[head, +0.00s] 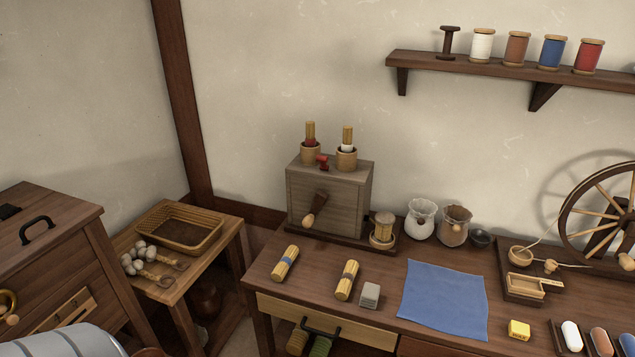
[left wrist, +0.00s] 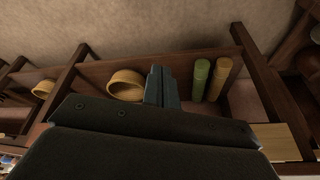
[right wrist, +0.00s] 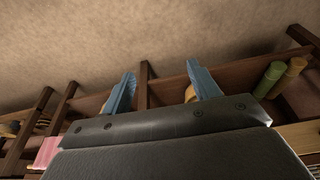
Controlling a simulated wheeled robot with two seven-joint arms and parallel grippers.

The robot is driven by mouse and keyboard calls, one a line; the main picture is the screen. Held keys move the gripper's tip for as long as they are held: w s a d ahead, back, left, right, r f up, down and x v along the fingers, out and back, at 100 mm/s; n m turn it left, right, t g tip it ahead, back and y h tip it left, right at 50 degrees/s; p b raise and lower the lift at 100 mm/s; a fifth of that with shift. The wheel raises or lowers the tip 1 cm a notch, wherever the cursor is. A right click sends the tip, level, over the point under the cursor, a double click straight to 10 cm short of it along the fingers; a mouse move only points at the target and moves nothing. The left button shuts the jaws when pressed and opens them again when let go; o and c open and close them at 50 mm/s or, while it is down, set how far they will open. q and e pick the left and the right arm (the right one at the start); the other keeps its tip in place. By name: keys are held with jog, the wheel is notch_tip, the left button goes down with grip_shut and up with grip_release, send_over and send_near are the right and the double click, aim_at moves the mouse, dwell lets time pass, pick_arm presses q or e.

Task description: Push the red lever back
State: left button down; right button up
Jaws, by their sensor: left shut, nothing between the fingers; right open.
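The red lever (head: 322,161) is a small red piece on top of the grey-brown wooden box (head: 345,200), between two round wooden cups, in the head view. Its exact tilt is too small to tell. The box has a crank with a light wooden knob on its front. My left gripper (left wrist: 161,86) is shut and empty in the left wrist view, in front of open shelving under a table. My right gripper (right wrist: 162,90) is open and empty in the right wrist view, in front of similar shelving. Neither gripper shows in the head view, and both are away from the lever.
The wooden cups (head: 346,160) flanking the lever hold upright rods. A wooden jar (head: 382,229) stands right of the box. Two tied bundles (head: 347,281), a grey block (head: 370,295) and a blue cloth (head: 443,301) lie in front. A shelf (head: 480,68) hangs above right.

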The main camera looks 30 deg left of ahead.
aim_at(323, 163)
pick_arm(q)
jog(key=w+a+r+t+b, duration=0.1)
jog(key=w+a+r+t, duration=0.25)
jog(key=w+r, duration=0.3)
jog(key=w+a+r+n+t+y+b, duration=0.1)
jog(key=w+a+r+t, duration=0.2)
jog(key=w+a+r, duration=0.35)
jog(key=w+a+r+t+b, duration=0.1)
jog(key=w+a+r+t, duration=0.15)
jog(key=w+r, duration=0.45)
jog(key=w+a+r+n+t+y, duration=0.1)
jog(key=w+a+r+t, duration=0.3)
jog(key=r, duration=0.5)
jog(key=w+a+r+n+t+y, duration=0.2)
jog(key=w+a+r+t, duration=0.3)
jog(key=w+a+r, duration=0.4)
jog(key=shift+a+r+n+y, duration=0.3)
jog(key=shift+a+r+y, duration=0.25)
jog(key=shift+a+y, duration=0.5)
pick_arm(e)
jog(key=a+f+t+y, duration=0.1)
jog(key=a+f, duration=0.2)
jog(key=a, duration=0.4)
jog(key=s+a+f+y, duration=0.1)
jog(key=a+f+y, duration=0.1)
jog(key=a, duration=0.5)
jog(key=shift+s+f+n+t+y, duration=0.3)
jog(key=shift+f+t, duration=0.1)
